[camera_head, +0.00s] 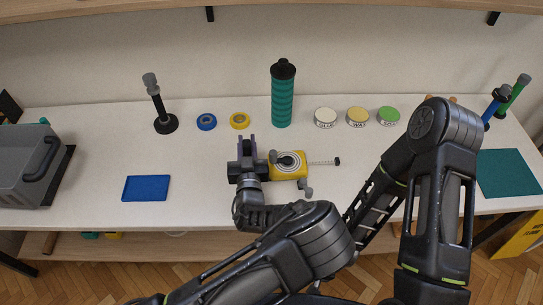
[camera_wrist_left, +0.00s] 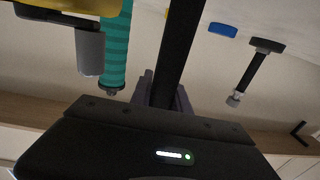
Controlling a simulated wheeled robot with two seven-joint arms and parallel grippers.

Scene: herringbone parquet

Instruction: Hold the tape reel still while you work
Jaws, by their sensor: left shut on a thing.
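The yellow tape reel (camera_head: 290,172) lies on the white table, with a round black-and-white dial on top, grey knobs and a thin tape strip running out to the right to a small black end. My left gripper (camera_head: 250,152) is at the reel's left side, shut on what looks like its black handle. In the left wrist view, a black bar (camera_wrist_left: 181,45) stands between my left fingers, and part of the yellow reel (camera_wrist_left: 60,7) shows at top left above a grey knob. My right arm rises at right, but its gripper is not visible.
Behind stand a teal bottle (camera_head: 282,98), blue tape (camera_head: 206,122), yellow tape (camera_head: 239,120), several round tins and a black stand (camera_head: 166,124).

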